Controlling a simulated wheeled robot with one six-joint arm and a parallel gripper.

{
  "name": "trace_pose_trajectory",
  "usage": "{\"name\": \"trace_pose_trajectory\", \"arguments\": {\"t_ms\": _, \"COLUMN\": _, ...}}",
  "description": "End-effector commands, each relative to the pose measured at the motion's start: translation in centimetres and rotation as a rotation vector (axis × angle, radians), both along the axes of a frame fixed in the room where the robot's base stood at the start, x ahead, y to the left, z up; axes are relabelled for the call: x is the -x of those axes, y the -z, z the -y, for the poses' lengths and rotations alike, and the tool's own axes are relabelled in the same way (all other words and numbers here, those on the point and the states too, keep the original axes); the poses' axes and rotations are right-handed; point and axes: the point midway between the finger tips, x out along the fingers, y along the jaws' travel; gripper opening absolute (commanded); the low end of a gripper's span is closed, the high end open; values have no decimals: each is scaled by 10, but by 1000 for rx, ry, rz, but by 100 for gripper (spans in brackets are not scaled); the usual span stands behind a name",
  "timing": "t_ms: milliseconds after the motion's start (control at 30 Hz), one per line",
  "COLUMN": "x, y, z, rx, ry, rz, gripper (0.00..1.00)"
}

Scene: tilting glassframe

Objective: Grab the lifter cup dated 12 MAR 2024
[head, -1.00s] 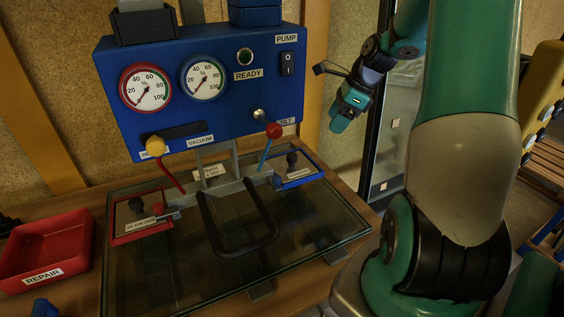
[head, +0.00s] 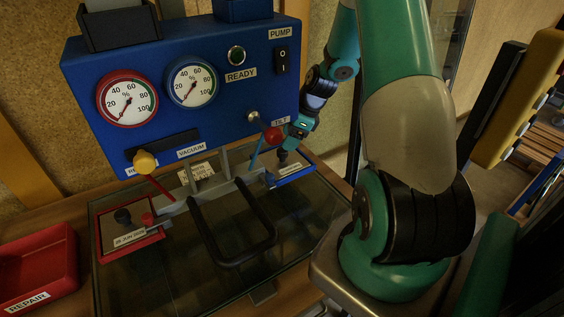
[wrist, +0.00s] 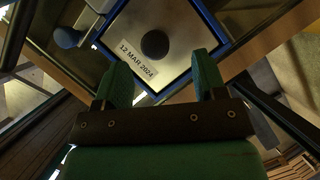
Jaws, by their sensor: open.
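The lifter cup with the label 12 MAR 2024 is a blue-edged plate with a dark round knob on top; its plate (wrist: 185,22) fills the upper middle of the wrist view, label readable. In the head view my gripper (head: 290,147) is just above the blue cup. A red-edged cup (head: 112,241) with another date label lies at the left.
A black U-shaped handle (head: 237,259) stands over the glass between the cups. The blue control box (head: 215,118) rises behind, and a red-balled tilt lever (head: 272,134) is close beside my gripper. A red REPAIR tray (head: 45,262) is at the left.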

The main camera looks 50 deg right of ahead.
Motion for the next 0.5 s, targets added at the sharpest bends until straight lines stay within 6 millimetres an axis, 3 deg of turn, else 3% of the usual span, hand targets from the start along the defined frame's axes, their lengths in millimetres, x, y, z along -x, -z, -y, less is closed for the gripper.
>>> {"name": "trace_pose_trajectory", "arguments": {"t_ms": 167, "x": -3, "y": 10, "z": -5, "rx": -1, "ry": -3, "rz": -1, "gripper": 65}}
{"name": "trace_pose_trajectory", "arguments": {"t_ms": 500, "x": -12, "y": 51, "z": -19, "rx": 0, "ry": -3, "rz": -1, "gripper": 65}}
